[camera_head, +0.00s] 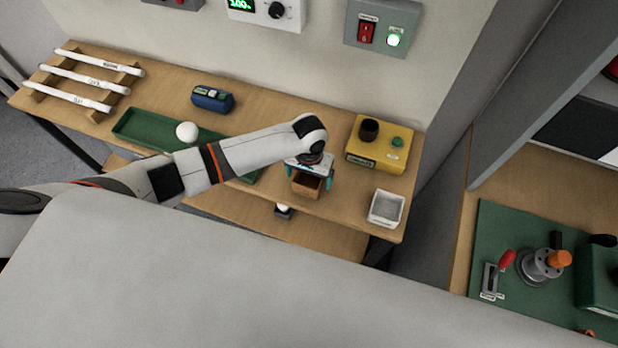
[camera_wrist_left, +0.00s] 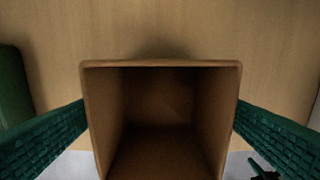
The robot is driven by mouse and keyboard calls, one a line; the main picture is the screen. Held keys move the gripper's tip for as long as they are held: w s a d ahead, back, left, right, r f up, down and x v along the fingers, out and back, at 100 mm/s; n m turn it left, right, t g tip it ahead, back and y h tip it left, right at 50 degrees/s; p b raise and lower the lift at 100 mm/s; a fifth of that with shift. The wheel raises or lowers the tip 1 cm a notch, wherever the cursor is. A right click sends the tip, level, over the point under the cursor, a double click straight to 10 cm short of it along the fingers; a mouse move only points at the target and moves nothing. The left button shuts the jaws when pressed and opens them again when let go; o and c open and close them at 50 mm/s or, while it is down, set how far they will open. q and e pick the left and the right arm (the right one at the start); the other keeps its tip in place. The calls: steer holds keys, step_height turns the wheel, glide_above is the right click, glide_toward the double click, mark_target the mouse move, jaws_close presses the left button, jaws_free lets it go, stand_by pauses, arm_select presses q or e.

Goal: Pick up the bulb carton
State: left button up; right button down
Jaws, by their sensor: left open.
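The bulb carton (camera_head: 306,185) is a small brown open-topped box near the front edge of the wooden bench. In the left wrist view the carton (camera_wrist_left: 162,66) fills the middle, its inside dark and seemingly empty. My left gripper (camera_head: 311,180) is directly over the carton, pointing down. Its green ridged fingers (camera_wrist_left: 160,125) stand on either side of the carton, open, with a narrow gap to the walls. My right gripper is not in either view.
A yellow box (camera_head: 365,158) with a black socket and green button stands right of the carton, and a white tray (camera_head: 386,208) sits at the bench's right end. A green tray (camera_head: 140,132) with a white bulb (camera_head: 187,131) lies to the left, with a blue device (camera_head: 212,99) behind it.

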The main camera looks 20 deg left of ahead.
arm_select(q)
steer(key=c, duration=1)
steer(key=shift+c, duration=0.2)
